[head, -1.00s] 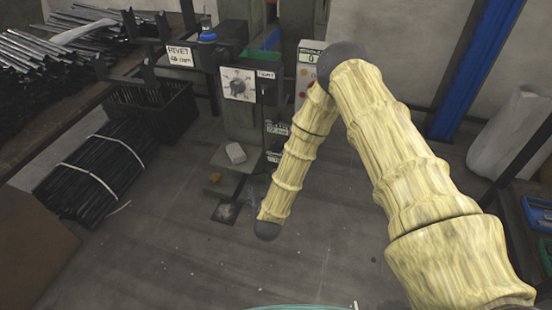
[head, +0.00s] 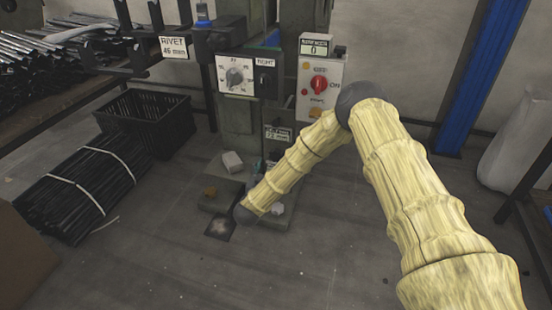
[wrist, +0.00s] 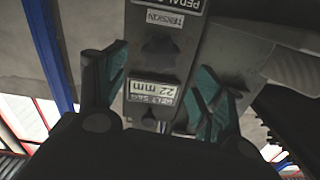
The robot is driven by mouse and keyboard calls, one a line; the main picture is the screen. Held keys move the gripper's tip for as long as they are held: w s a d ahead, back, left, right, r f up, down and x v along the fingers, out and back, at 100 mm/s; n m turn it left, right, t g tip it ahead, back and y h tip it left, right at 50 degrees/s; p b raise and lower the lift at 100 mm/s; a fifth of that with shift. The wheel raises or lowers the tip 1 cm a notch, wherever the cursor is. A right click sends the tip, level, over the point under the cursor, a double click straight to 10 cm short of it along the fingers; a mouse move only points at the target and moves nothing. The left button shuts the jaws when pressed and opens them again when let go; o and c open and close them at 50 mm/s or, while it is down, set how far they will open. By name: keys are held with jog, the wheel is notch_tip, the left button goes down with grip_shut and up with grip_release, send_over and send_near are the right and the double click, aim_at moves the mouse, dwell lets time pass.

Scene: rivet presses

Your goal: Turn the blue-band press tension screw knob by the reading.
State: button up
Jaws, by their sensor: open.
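In the wrist view, seen upside down, a dark lobed knob (wrist: 160,50) sits beside a TENSION label (wrist: 164,20) on the press's grey face. A belt sag plate (wrist: 152,92) beside it reads 22 mm. My gripper (wrist: 162,62) is open, with one teal finger on either side of the knob in the picture; I cannot tell whether they touch it. In the head view, the press column (head: 238,120) stands behind my yellow-sleeved arm, and the reading plate (head: 278,133) shows small on it. The knob and my gripper are mostly hidden there by my arm.
The press carries a dial (head: 236,75), a RIVET 46 mm sign (head: 174,47) and a blue-topped part (head: 202,14). A control box (head: 319,85) has a red switch and a display reading 0. A black crate (head: 148,118) and bundled rods (head: 85,185) lie left.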

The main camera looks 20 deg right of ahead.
aim_at(275, 157)
jog(key=b+x, duration=0.2)
jog(key=x, duration=0.5)
jog(key=shift+w+d+f+b, duration=0.15)
jog(key=shift+w+d+b, duration=0.1)
jog(key=shift+b, duration=0.15)
jog(key=shift+w+d, duration=0.35)
jog(key=shift+w, duration=0.25)
jog(key=c, duration=1)
jog(key=shift+m, duration=0.3)
